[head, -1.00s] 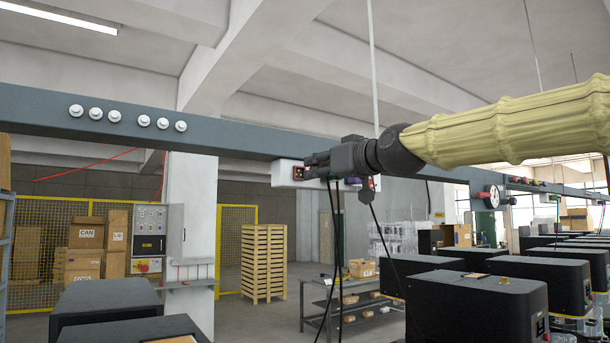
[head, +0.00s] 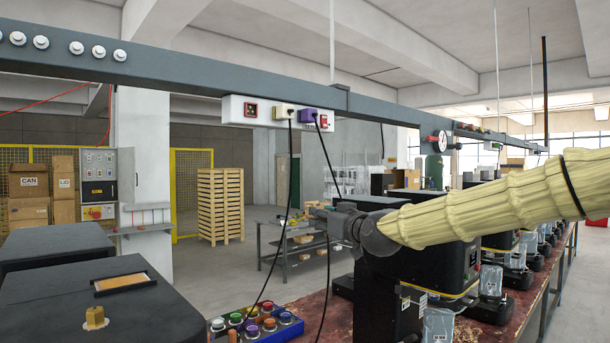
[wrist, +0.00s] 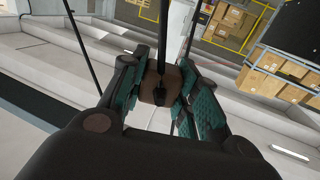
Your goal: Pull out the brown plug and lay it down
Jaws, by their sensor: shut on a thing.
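The brown plug (wrist: 160,85) is between the green finger pads of my gripper (wrist: 163,92) in the wrist view, with a dark cord running from it. My gripper is shut on it. In the head view my gripper (head: 322,214) is below the socket box (head: 236,111) and apart from it; the plug cannot be made out there. The box, under the grey beam, carries a cream plug (head: 283,111) and a purple plug (head: 312,117) with cords hanging down. A dark red square socket (head: 250,110) at its left has no plug in it.
A black machine (head: 75,285) stands at the front left, beside a blue tray of coloured knobs (head: 258,325). More black machines (head: 440,255) stand at the right on a worn red table (head: 340,315). A grey bench (head: 290,245) stands behind. Hanging cords pass near my gripper.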

